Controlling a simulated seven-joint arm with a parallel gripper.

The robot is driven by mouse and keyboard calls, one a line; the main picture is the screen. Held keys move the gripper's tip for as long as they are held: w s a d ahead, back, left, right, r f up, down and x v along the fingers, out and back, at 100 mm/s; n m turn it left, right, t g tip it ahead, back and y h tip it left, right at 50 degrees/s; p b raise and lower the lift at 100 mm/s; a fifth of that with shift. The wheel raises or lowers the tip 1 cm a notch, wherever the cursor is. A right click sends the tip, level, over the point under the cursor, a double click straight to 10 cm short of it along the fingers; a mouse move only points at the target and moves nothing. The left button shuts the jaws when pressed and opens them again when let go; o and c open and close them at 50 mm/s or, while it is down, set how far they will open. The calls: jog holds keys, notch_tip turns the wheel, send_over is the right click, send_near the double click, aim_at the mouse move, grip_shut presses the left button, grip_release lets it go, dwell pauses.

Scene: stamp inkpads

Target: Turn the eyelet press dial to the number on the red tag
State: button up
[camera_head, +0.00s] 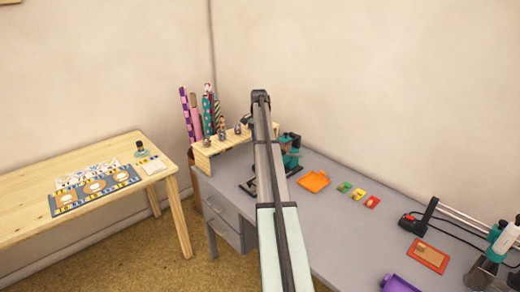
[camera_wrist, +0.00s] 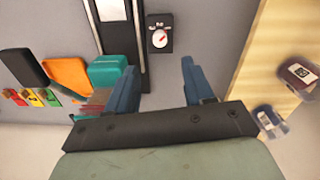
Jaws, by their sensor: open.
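The eyelet press (camera_head: 291,155) is teal and black and stands at the back of the grey desk, partly behind my arm. In the wrist view, its dial (camera_wrist: 160,39) is a white disc with a red pointer on a dark block. My gripper (camera_wrist: 159,72) is open and empty, its blue fingers apart, with the dial beyond the gap between them. The fingers look clear of the dial. The red tag (camera_head: 372,202) lies on the desk, and it also shows in the wrist view (camera_wrist: 14,97). Its number is too small to read.
Green (camera_head: 345,187) and yellow (camera_head: 360,194) tags lie beside the red one, near an orange item (camera_head: 314,181). A wooden shelf (camera_head: 222,143) holding small items stands left of the press. Teal press parts (camera_wrist: 108,72) sit near the left finger.

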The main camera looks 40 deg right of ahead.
jog(key=shift+r, duration=1.45)
